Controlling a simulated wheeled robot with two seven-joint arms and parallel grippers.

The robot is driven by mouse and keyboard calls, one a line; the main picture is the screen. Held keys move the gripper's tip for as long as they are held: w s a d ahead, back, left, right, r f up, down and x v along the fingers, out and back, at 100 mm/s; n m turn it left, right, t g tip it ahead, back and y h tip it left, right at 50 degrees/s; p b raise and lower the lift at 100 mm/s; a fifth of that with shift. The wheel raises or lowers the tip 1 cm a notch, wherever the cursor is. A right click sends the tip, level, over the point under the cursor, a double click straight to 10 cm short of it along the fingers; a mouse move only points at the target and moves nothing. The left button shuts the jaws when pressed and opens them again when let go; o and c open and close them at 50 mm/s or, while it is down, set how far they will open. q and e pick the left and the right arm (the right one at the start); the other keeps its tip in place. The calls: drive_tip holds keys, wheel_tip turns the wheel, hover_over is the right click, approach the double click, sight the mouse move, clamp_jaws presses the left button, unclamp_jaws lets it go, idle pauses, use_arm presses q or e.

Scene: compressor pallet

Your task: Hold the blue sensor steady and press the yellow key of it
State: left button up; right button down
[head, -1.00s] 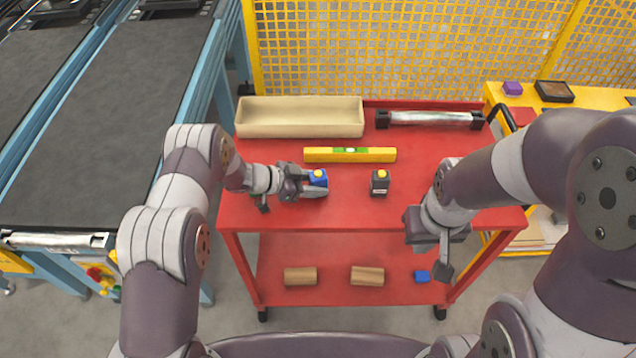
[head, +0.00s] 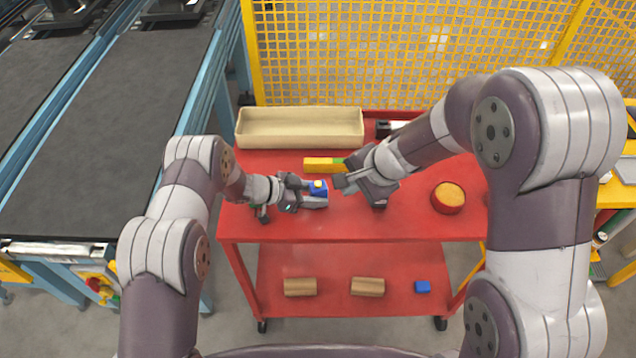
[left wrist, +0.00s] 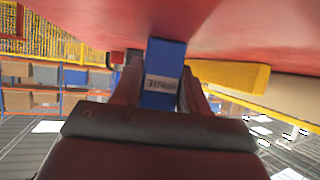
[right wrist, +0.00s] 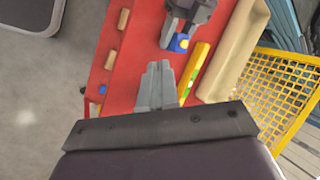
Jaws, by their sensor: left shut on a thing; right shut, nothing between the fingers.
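The blue sensor (head: 318,191) stands upright on the red cart's top, with its yellow key (head: 318,183) facing up. My left gripper (head: 314,195) is shut on the sensor from the left; the left wrist view shows the blue body (left wrist: 164,62) with a label between the fingers. My right gripper (head: 342,183) is shut and empty. Its tips are just right of the sensor and apart from it in the head view. In the right wrist view, the closed fingertips (right wrist: 157,68) are below the sensor (right wrist: 179,43), with a gap between.
A yellow level (head: 320,164) lies behind the sensor, partly hidden by my right gripper. A beige tray (head: 300,142) is at the back. A red round container (head: 448,199) stands to the right. My right gripper mostly covers a dark sensor (head: 380,205). The cart's front middle is clear.

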drive_tip(key=w+a+m+t+y, duration=0.1)
drive_tip(key=w+a+m+t, duration=0.2)
drive_tip(key=w+a+m, duration=0.3)
drive_tip(key=w+m, duration=0.2)
drive_tip(key=w, duration=0.2)
drive_tip(key=shift+w+f+y, duration=0.2)
drive_tip(key=shift+w+y, duration=0.1)
drive_tip(key=shift+w, duration=0.05)
hover_over(320, 188)
drive_tip(key=shift+f, duration=4.4)
drive_tip(key=shift+f, duration=0.4)
drive_tip(key=shift+f, duration=0.45)
drive_tip(key=shift+r, duration=0.85)
